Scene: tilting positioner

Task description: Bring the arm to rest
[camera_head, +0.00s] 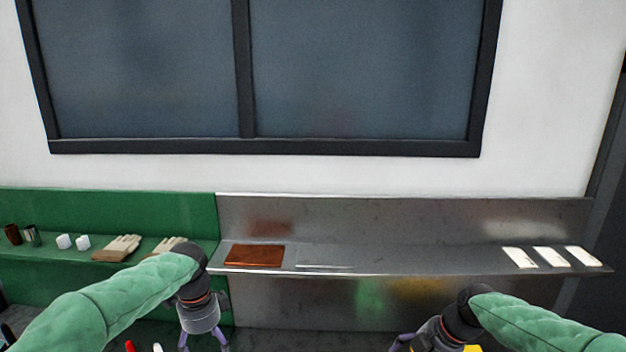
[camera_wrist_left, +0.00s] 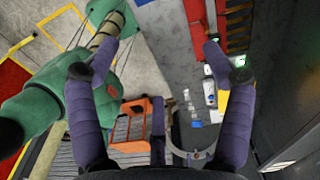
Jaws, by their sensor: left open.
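My left arm, in a green quilted sleeve, comes in from the left in the head view. Its gripper (camera_head: 203,342) hangs down in front of the shelf, at the bottom edge of the picture. In the left wrist view the two purple fingers of this gripper (camera_wrist_left: 158,50) stand wide apart with nothing held between them. My right arm, also in a green sleeve, comes in from the lower right. Its gripper (camera_head: 402,344) is mostly cut off by the bottom edge, and its fingertips do not show.
A metal shelf (camera_head: 400,262) runs along the wall, carrying a brown block (camera_head: 254,256) and white pieces (camera_head: 551,257). A green shelf (camera_head: 60,252) at left holds gloves (camera_head: 118,247), white blocks and small cans. An orange frame (camera_wrist_left: 150,125) stands below in the left wrist view.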

